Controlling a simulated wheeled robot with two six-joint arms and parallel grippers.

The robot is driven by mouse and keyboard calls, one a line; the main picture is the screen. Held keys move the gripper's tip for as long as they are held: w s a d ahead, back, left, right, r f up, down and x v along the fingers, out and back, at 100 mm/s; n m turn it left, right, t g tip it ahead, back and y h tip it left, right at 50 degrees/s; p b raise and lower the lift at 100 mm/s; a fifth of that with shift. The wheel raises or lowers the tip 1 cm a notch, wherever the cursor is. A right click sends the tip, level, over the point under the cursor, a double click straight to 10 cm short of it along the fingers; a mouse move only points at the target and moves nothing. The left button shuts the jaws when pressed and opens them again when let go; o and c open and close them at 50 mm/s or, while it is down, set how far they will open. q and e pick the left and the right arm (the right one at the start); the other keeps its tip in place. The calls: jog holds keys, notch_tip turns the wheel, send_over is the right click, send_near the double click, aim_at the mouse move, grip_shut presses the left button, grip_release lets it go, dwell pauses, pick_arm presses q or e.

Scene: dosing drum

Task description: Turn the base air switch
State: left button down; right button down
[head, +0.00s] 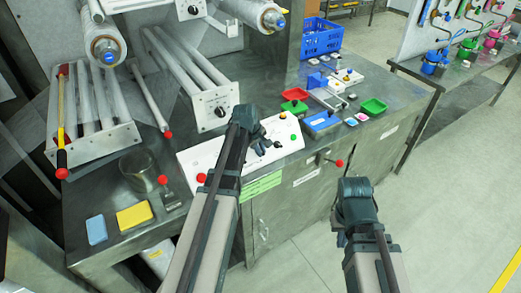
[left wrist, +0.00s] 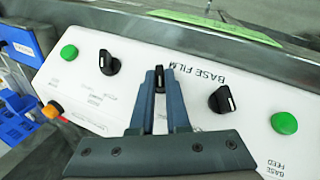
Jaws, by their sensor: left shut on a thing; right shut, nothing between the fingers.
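The white control panel (head: 205,158) lies on the bench front and fills much of the left wrist view (left wrist: 205,82), with the words "BASE FILM". It has a row of black rotary switches. The middle black switch knob (left wrist: 160,76) is between the fingertips of my left gripper (left wrist: 160,84), which is shut on it. The label by this knob is hidden, so I cannot read whether it says base air. My left gripper in the head view (head: 263,148) is over the panel. My right gripper (head: 357,188) is shut and empty, in front of the bench.
Other black knobs (left wrist: 109,62) (left wrist: 222,99) flank the held one. Green buttons (left wrist: 69,52) (left wrist: 285,123) are at both ends. A red-ball lever (head: 329,160) sticks out from the bench front, near my right gripper. Open floor (head: 440,220) lies to the right.

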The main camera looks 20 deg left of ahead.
pick_arm(q)
jog(key=shift+w+d+r+m+g+y+p, duration=0.1)
jog(key=shift+w+m+g+y+p, duration=0.15)
jog(key=shift+m+g, duration=0.2)
jog(key=shift+w+m+g+y+p, duration=0.1)
jog(key=shift+m+g+y+p, duration=0.2)
jog(key=shift+g, duration=0.25)
jog(key=shift+w+d+m+g+y, duration=0.15)
jog(key=shift+m+g+y, duration=0.4)
jog(key=shift+m+g, duration=0.3)
jog(key=shift+d+f+m+g+y+b, duration=0.1)
jog(key=shift+f+m+g+y+b, duration=0.1)
jog(key=shift+m+g+y+b, duration=0.35)
jog(key=shift+d+m+g+y+b, duration=0.1)
jog(key=shift+m+g+y+b, duration=0.4)
jog(key=shift+m+g+y, duration=0.5)
jog(key=c, duration=0.9)
grip_release()
jog(key=shift+r, duration=0.2)
